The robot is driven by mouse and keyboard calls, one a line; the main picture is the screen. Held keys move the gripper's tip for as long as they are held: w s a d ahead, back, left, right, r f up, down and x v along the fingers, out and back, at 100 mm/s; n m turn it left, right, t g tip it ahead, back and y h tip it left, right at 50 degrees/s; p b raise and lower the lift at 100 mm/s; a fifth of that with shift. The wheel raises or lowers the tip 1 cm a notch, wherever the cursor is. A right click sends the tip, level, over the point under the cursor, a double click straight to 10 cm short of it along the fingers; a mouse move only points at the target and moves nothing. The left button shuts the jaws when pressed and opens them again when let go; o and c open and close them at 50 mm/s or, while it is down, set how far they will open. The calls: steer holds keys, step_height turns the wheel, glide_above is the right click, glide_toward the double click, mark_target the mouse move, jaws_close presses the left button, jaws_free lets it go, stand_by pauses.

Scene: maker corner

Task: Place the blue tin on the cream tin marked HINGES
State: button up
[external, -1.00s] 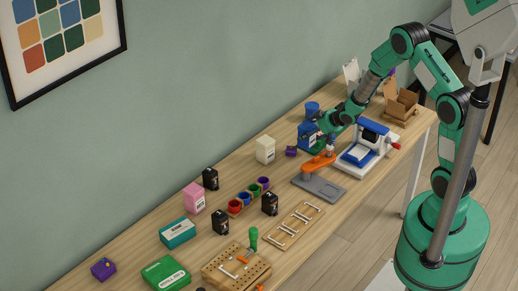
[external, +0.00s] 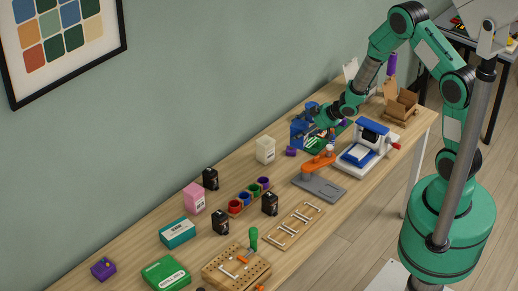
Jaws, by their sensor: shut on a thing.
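The blue tin (external: 298,132) is at my gripper (external: 312,122), which is shut on it. My gripper reaches in from the right and partly covers the tin. Whether the tin is clear of the table cannot be told for sure. A cream tin (external: 265,150) stands upright on the table, to the left of the blue tin and nearer the camera. Its label is too small to read. The two tins are apart, and the top of the cream tin is bare.
A small purple box (external: 291,151) sits between the tins. A blue cylinder (external: 311,107) stands behind my gripper. An orange-and-grey clamp-like tool (external: 319,177) and a white-and-blue machine (external: 365,145) are to the right. Black (external: 210,179) and pink (external: 194,197) boxes stand left.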

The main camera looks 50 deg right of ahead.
steer(key=s+a+r+n+y+p, duration=0.1)
steer(key=s+a+r+n+p, duration=0.1)
steer(key=a+r+p, duration=0.2)
steer(key=shift+a+r+y, duration=0.3)
steer(key=shift+a, duration=0.7)
steer(key=p, duration=0.1)
glide_above(266, 138)
steer(key=shift+f, duration=0.75)
steer(key=shift+f, duration=1.75)
steer(key=shift+s+f, duration=0.1)
steer(key=shift+f, duration=0.05)
